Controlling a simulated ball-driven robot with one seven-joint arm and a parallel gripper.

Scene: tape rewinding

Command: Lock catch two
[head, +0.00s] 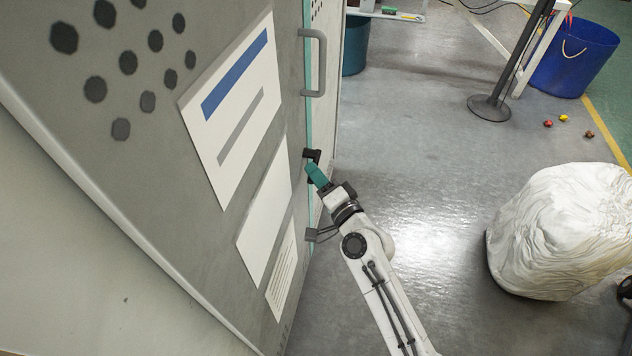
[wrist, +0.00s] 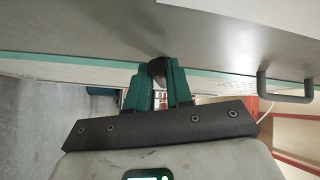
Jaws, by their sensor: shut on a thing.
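A dark catch (head: 312,154) sits on the edge of the grey cabinet door (head: 285,130), below the handle. My gripper (head: 316,170), with teal fingers, reaches it from below. In the wrist view, the two fingers of my gripper (wrist: 157,78) close around the dark catch (wrist: 157,67), one on each side. The fingers hide part of the catch, so I cannot tell whether it is locked. A second, grey catch (head: 313,235) sits lower on the same edge, apart from my gripper. No number shows on either catch.
The grey door handle (head: 318,62) stands out above the catch and also shows at right in the wrist view (wrist: 285,96). A white covered heap (head: 562,232) stands at right. A post base (head: 489,108) and a blue bucket (head: 574,60) stand farther back.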

